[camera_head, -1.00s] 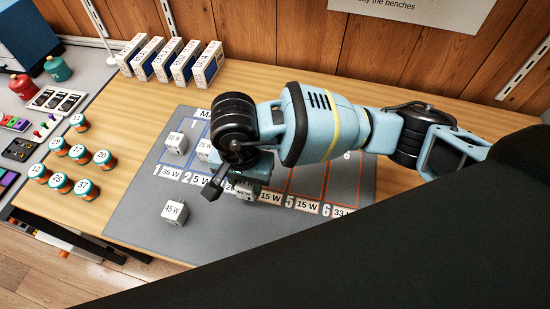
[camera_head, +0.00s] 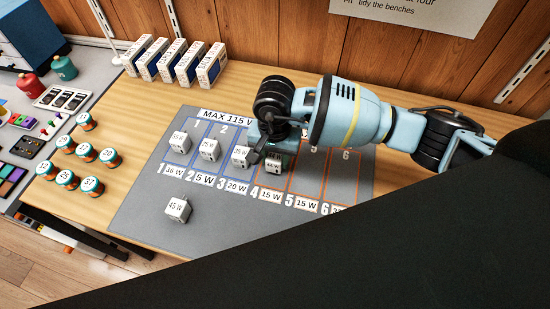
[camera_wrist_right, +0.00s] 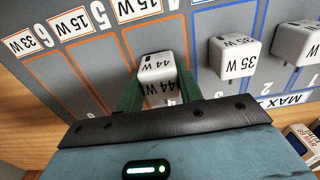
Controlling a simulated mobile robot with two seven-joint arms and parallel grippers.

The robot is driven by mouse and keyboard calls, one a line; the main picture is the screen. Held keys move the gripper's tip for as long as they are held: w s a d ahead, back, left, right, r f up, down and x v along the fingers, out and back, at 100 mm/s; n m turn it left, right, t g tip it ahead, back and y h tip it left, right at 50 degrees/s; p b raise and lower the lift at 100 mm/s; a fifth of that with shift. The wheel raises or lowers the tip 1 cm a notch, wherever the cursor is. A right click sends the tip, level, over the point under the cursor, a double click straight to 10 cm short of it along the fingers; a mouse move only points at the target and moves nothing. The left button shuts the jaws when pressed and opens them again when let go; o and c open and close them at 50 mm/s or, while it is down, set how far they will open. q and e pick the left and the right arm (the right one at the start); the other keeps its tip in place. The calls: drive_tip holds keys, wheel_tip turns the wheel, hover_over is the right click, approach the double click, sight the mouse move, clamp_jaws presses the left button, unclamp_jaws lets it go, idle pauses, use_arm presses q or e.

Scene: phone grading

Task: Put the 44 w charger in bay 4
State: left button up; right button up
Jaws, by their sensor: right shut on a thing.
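The 44 W charger (camera_wrist_right: 157,68) is a small white block between the green fingers of my right gripper (camera_wrist_right: 160,90) in the wrist view. My right gripper (camera_head: 262,153) is shut on it. In the head view the charger (camera_head: 274,167) shows just under the gripper, inside the orange outline of bay 4 (camera_head: 267,182), above the 15 W label. It is at or very near the mat surface; I cannot tell whether it touches. My arm hides the back part of bay 4. My left gripper is not in view.
A 35 W charger (camera_head: 240,158) stands in bay 3, close left of the gripper. More chargers stand in bay 2 (camera_head: 208,150) and bay 1 (camera_head: 180,143). A 45 W charger (camera_head: 178,209) stands on the front of the grey mat (camera_head: 140,215). Bay 5 looks clear.

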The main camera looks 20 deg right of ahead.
sight(274, 156)
drive_tip(key=shift+f, duration=0.6)
drive_tip(key=shift+f, duration=0.1)
drive_tip(key=shift+f, duration=0.15)
drive_tip(key=o, duration=1)
wheel_tip(274, 156, up, 13)
drive_tip(key=shift+f, duration=0.2)
